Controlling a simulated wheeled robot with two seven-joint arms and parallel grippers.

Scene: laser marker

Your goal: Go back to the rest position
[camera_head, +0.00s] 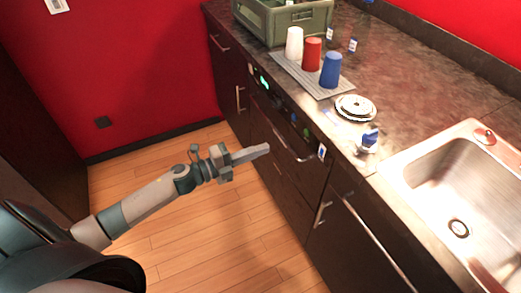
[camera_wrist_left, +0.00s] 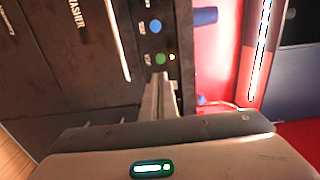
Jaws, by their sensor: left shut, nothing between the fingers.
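My left gripper (camera_head: 254,154) is shut and empty. In the head view its arm reaches in from the left, over the wooden floor, and the fingers point right toward the dark cabinet front. In the left wrist view the closed fingers (camera_wrist_left: 158,98) show in front of a dark appliance panel with a blue and a green round button. I cannot tell whether the fingertips touch the panel. My right gripper is not in view.
The counter (camera_head: 425,85) carries a green crate (camera_head: 283,22), a white cup (camera_head: 294,43), a red cup (camera_head: 312,54) and a blue cup (camera_head: 331,69) on a grey mat, and a white plate stack (camera_head: 355,107). A sink (camera_head: 460,190) is at right. The floor (camera_head: 190,225) is clear.

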